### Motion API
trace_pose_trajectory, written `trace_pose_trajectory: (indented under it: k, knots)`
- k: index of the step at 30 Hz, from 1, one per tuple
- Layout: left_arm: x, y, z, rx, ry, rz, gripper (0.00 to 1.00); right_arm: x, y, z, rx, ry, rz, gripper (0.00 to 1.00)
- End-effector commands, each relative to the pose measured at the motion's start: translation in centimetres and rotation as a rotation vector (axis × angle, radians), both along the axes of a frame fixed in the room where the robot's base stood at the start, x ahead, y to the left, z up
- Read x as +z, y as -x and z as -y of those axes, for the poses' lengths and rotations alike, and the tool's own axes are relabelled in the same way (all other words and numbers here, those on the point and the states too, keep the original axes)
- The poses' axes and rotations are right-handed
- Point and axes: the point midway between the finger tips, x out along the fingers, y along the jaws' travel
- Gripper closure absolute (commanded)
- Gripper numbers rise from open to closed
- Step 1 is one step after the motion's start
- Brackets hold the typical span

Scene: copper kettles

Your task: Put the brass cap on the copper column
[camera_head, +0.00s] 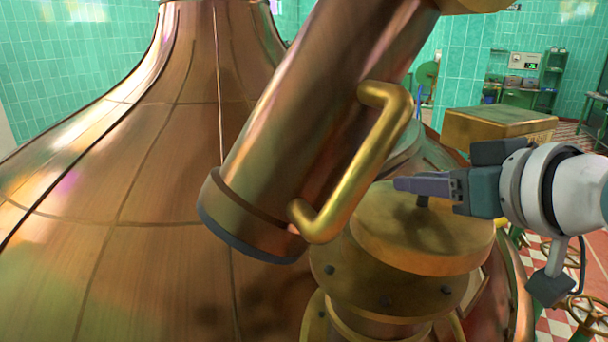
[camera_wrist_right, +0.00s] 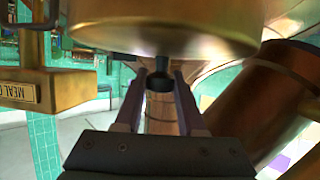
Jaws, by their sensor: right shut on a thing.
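The brass cap (camera_head: 455,248) is a thick round disc with a dark knob on top. My right gripper (camera_head: 408,185) comes in from the right and is shut on that knob. In the right wrist view the two fingers (camera_wrist_right: 159,85) flank the dark knob (camera_wrist_right: 159,104), and the cap (camera_wrist_right: 165,28) fills the top. In the head view the cap overlaps a bolted brass flange (camera_head: 345,285), offset to its right; I cannot tell whether they touch. The flange hides most of what is beneath, so the copper column is not clearly identifiable. My left gripper is out of view.
A thick tilted copper pipe (camera_head: 290,130) with a brass handle (camera_head: 360,180) stands close left of the cap. The large copper kettle dome (camera_head: 110,220) fills the left. A brass box (camera_head: 500,125) lies behind my right wrist. Green tiled walls and shelves are farther back.

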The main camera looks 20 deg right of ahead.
Motion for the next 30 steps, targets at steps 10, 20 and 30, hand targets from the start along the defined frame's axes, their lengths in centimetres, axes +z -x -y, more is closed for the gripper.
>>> trace_pose_trajectory:
  k: [10,20,30]
  knots:
    - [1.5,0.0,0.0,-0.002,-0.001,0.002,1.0,0.3,-5.2,0.4,0.0,0.001,0.006,1.0]
    - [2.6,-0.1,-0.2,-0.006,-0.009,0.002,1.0,-3.0,-5.3,0.4,0.0,0.0,0.003,1.0]
    - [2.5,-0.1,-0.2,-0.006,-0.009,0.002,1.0,-3.5,-5.3,0.4,0.0,0.0,0.006,1.0]
